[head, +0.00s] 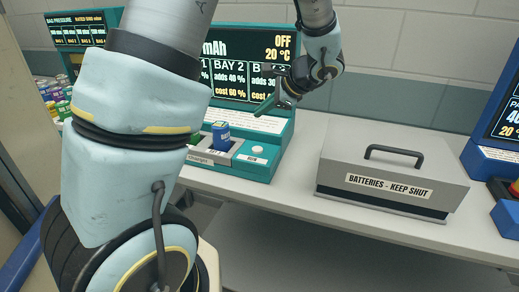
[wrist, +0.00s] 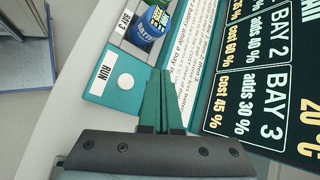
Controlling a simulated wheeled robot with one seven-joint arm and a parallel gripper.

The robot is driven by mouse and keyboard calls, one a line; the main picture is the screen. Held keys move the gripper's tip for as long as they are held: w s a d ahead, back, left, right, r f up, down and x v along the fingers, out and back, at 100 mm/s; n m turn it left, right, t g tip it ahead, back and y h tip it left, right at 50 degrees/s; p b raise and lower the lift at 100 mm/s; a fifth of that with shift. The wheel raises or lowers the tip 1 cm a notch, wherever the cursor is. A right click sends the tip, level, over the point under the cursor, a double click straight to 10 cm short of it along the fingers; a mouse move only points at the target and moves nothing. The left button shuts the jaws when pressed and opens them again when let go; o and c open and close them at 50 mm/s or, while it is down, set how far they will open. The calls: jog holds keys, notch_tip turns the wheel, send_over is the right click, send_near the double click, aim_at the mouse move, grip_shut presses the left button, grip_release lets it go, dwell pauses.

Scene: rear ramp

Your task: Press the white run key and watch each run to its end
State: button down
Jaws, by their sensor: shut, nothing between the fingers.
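The white run key (head: 257,149) is a round button on the teal front ledge of the charger (head: 262,171). In the wrist view the key (wrist: 125,81) sits beside a RUN label (wrist: 104,79). My gripper (head: 262,108) is shut and empty, above and behind the key and apart from it. In the wrist view its green fingers (wrist: 164,75) lie together to the right of the key. A blue battery (head: 221,136) stands in a bay left of the key; the wrist view shows it (wrist: 150,27) near a BAY 3 label. The charger's screen (head: 234,62) reads OFF, 20 °C; my arm hides part of it.
A closed grey box (head: 391,172) marked BATTERIES - KEEP SHUT stands right of the charger. Another screen (head: 507,112) is at the far right. A BAG PRESSURE display (head: 76,28) and several small cans (head: 55,97) are at the left. The white bench (head: 308,141) is bare between charger and box.

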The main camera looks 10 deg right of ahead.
aim_at(261, 149)
jog(key=shift+f, duration=0.15)
notch_tip(261, 149, down, 9)
jog(key=b, duration=0.6)
jog(key=shift+a+r+b, duration=0.1)
jog(key=shift+r+b, duration=0.1)
jog(key=shift+b, duration=0.15)
jog(key=shift+f, duration=0.15)
dwell(1.4)
jog(key=shift+f+b, duration=0.25)
jog(key=shift+b, duration=0.2)
jog(key=shift+f+b, duration=0.4)
jog(key=shift+f, duration=0.05)
dwell(0.5)
jog(key=shift+r, duration=0.1)
jog(key=shift+r+p, duration=0.6)
jog(key=shift+r, duration=0.2)
